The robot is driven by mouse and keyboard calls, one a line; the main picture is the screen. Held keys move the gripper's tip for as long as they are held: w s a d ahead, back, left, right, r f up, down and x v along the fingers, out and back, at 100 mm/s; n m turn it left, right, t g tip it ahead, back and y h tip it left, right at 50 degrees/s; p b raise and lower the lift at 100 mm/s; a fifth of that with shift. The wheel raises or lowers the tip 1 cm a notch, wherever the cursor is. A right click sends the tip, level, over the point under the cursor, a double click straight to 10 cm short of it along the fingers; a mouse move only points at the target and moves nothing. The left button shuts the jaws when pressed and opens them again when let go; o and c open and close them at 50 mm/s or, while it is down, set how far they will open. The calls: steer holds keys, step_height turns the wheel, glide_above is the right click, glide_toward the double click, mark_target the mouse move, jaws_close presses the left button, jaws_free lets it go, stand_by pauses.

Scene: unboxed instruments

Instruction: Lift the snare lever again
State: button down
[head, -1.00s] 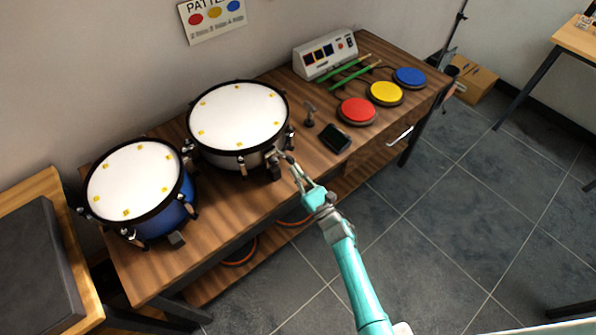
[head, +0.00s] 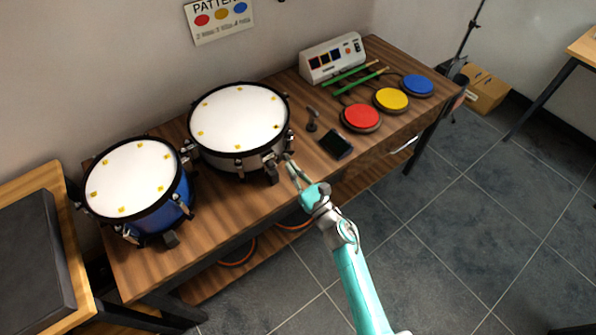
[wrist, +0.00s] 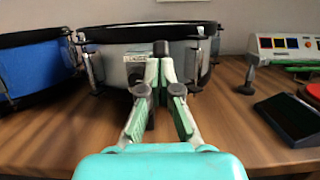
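The snare drum (head: 238,118) has a white head, black hoops and a silver-grey shell, and stands on the wooden bench. It also shows in the wrist view (wrist: 112,66). A dark block with a small label (wrist: 137,70) sits on its front side, partly behind my fingers. A dark upright knob (wrist: 161,48), probably the lever's end, shows just above my fingertips. My gripper (head: 288,160) is at the drum's front right side. In the wrist view its fingertips (wrist: 159,66) are drawn almost together in front of the shell. Whether they touch the lever is hidden.
A blue drum (head: 135,185) stands to the left. A black phone-like device (head: 336,144), a small dark stand (head: 312,122), red (head: 362,117), yellow (head: 391,99) and blue pads (head: 418,84), green sticks (head: 360,78) and a console (head: 332,58) are to the right. Bare bench lies before the snare.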

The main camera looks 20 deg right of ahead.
mark_target(283, 154)
steer(key=shift+w+a+r, duration=0.1)
steer(key=shift+w+r, duration=0.1)
steer(key=shift+r, duration=0.35)
steer(key=shift+w+a+r, duration=0.1)
steer(key=shift+w+r, duration=0.1)
steer(key=shift+r, duration=0.35)
steer(key=shift+w+a+r, duration=0.3)
steer(key=shift+w+r, duration=0.6)
steer(key=shift+w+a+r, duration=0.3)
steer(key=shift+w+r, duration=0.55)
steer(key=shift+w, duration=0.05)
steer(key=shift+w+r, duration=0.15)
steer(key=shift+r, duration=0.05)
